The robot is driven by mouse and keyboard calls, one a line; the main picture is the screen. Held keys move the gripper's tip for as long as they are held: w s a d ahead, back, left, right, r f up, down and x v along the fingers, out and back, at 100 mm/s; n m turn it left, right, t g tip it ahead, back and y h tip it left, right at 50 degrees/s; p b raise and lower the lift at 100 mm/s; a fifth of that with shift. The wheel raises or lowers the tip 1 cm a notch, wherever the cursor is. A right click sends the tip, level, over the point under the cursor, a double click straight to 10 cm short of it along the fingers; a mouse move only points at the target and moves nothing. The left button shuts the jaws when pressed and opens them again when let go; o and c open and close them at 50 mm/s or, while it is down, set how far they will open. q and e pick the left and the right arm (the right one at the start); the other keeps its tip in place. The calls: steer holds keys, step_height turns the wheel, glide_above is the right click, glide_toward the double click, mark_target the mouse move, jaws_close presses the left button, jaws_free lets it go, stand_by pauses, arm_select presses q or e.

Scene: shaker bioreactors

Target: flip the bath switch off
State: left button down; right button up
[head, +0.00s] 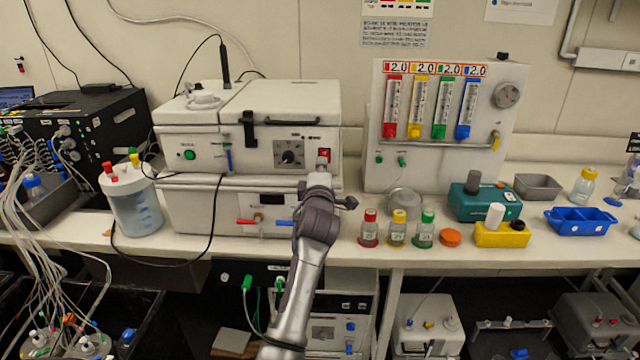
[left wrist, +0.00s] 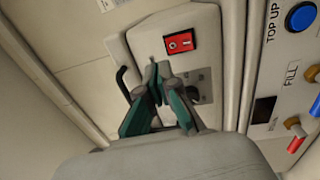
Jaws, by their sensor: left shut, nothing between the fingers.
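The bath switch (head: 324,153) is a small red rocker on the front of the white bath unit (head: 262,152), right of a round dial (head: 289,154). In the left wrist view the red switch (left wrist: 180,41) is in clear sight on its pale panel, just beyond the fingertips. Which way the rocker is tipped is too small to tell. My left gripper (head: 321,165) is shut and empty in front of the panel, just below the switch. In the left wrist view its fingers (left wrist: 159,72) partly hide the dial. I cannot tell whether the tips touch the panel. My right gripper is out of view.
A flow-meter panel (head: 450,70) stands right of the bath. Bottles with red (head: 369,228), yellow (head: 398,228) and green caps (head: 425,229) stand on the bench to the right. A tubed vessel (head: 135,205) stands left. A black latch (head: 249,130) juts from the bath front.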

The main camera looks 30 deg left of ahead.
arm_select(q)
steer(key=b+v, duration=0.2)
steer(key=v, duration=0.4)
steer(key=shift+s+d+r, duration=0.15)
steer(key=shift+s+r, duration=0.25)
steer(key=shift+r, duration=0.1)
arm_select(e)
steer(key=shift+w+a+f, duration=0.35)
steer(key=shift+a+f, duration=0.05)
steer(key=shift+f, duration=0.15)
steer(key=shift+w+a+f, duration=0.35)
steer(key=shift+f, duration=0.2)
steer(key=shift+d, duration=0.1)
